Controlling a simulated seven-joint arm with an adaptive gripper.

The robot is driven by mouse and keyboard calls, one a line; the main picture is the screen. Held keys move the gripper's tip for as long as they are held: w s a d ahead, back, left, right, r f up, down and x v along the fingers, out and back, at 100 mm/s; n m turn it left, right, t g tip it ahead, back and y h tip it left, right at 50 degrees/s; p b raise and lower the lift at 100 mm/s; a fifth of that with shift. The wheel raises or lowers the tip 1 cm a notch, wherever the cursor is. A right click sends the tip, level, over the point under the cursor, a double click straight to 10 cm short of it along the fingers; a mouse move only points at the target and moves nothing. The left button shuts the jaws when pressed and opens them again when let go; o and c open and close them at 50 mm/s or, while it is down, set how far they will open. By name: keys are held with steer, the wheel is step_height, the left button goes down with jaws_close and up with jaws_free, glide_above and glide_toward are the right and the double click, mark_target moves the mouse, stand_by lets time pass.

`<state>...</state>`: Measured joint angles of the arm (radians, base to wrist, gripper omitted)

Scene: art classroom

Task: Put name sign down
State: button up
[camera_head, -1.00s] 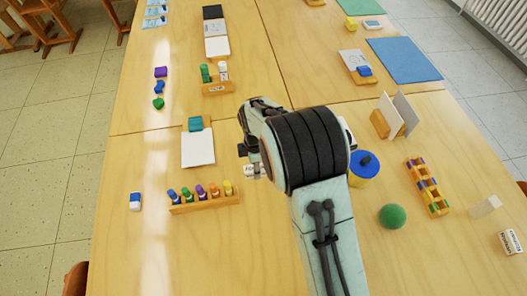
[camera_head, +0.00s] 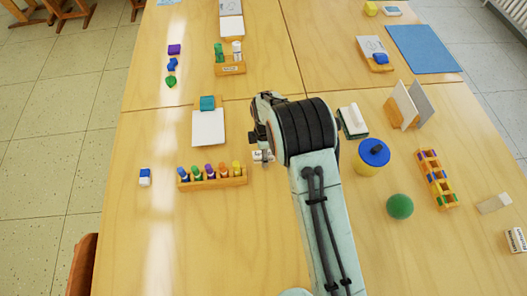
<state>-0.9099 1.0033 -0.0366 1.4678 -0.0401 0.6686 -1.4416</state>
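The name sign (camera_head: 262,156) is a small white block with dark marks on its face, just right of the marker rack and mostly hidden by my gripper. My gripper (camera_head: 258,150) points down over the table, with its fingers at the sign. It appears shut on the sign, though the arm covers much of the fingers. I cannot tell whether the sign touches the table.
A wooden rack (camera_head: 213,183) of several coloured markers is close on the left. A white pad (camera_head: 208,127) lies behind it. Right of my arm are an eraser (camera_head: 353,121), a blue-lidded yellow jar (camera_head: 373,157) and a green ball (camera_head: 400,206). The front left table is clear.

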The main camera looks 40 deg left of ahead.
step_height(320, 180, up, 12)
steer(key=shift+r, duration=0.2)
stand_by(0.4)
steer(key=s+d+r+m, duration=0.1)
steer(key=d+r+m, duration=0.5)
steer(key=d, duration=0.5)
steer(key=d+r+m, duration=0.6)
steer(key=d, duration=0.4)
steer(key=s+d+m, duration=1.2)
steer(key=s+m, duration=0.1)
steer(key=s, duration=0.1)
steer(key=shift+s+d+f+m+y, duration=0.25)
steer(key=shift+s+d+m+y, duration=0.05)
steer(key=shift+s+m+y, duration=0.1)
